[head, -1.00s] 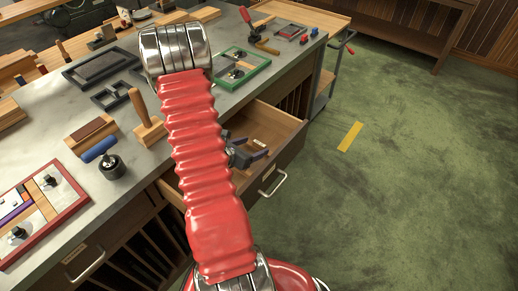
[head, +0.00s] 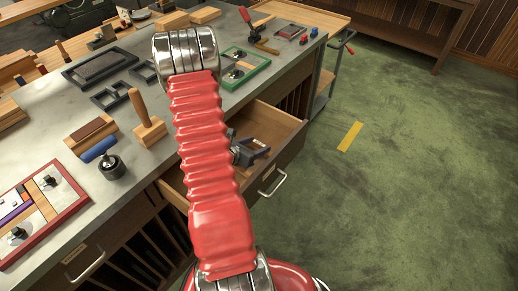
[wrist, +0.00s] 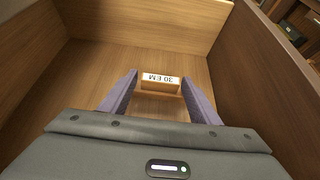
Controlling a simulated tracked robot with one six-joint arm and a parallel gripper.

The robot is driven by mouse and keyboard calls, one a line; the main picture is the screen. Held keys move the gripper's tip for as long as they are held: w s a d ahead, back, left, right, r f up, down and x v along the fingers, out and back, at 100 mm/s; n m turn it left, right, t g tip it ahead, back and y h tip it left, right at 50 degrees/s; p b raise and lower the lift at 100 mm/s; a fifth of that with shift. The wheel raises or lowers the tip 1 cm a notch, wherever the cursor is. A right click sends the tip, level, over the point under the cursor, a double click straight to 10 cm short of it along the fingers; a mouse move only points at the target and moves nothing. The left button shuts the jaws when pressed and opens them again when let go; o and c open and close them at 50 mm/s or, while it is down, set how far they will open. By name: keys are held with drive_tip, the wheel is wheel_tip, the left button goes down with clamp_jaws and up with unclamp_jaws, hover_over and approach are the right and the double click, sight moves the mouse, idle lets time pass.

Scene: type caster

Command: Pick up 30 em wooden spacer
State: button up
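The 30 em wooden spacer (wrist: 160,84) is a small light wood block with a white "30 EM" label, upside down in the wrist view. It lies in an open wooden drawer (head: 284,124). My gripper (wrist: 160,76) is open, with its two grey-purple fingers on either side of the spacer in the picture. Gaps show between each finger and the block. I cannot tell how far above the drawer floor the fingertips are. In the head view my gripper (head: 262,150) is inside the drawer, and I cannot make out the spacer clearly there.
The drawer's walls (wrist: 265,75) stand close around my gripper. The green floor to the right is mostly clear.

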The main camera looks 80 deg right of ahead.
drive_tip(key=c, duration=0.8)
drive_tip(key=shift+r, duration=0.1)
drive_tip(key=shift+r, duration=4.95)
